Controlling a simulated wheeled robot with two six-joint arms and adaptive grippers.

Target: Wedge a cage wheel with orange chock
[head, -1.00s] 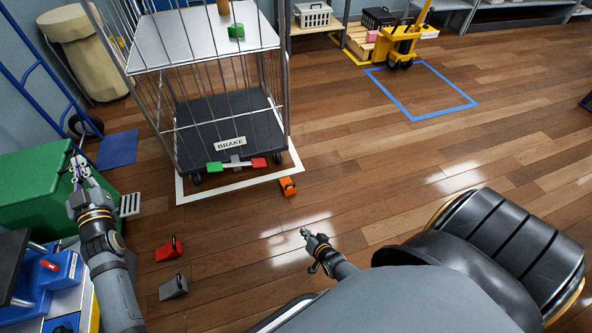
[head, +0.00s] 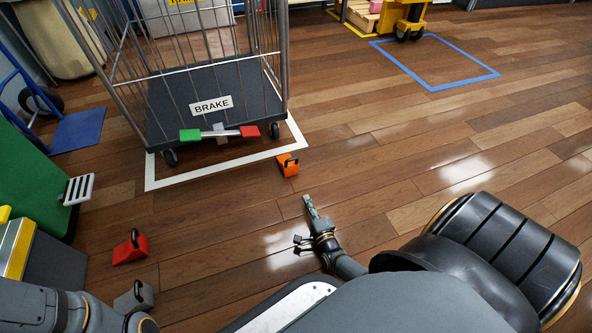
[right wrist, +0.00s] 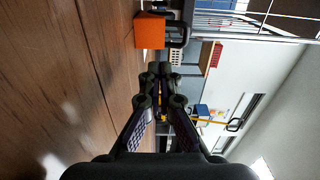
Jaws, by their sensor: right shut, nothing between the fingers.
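The orange chock (head: 287,164) with a dark handle sits on the floor by the front right corner of the white floor outline. It also shows in the right wrist view (right wrist: 150,31). The cage (head: 205,95) stands inside the outline, and its front right wheel (head: 274,130) is a little behind and left of the chock, apart from it. My right gripper (head: 308,199) is low over the floor, in front of the chock and apart from it; its fingers (right wrist: 154,72) are shut and empty. My left arm is at the lower left; its fingers are not visible.
A red chock (head: 131,248) and a grey chock (head: 134,297) lie on the floor at the left. A green bin (head: 35,180) stands at the left edge. A green and red brake pedal (head: 219,133) juts from the cage front.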

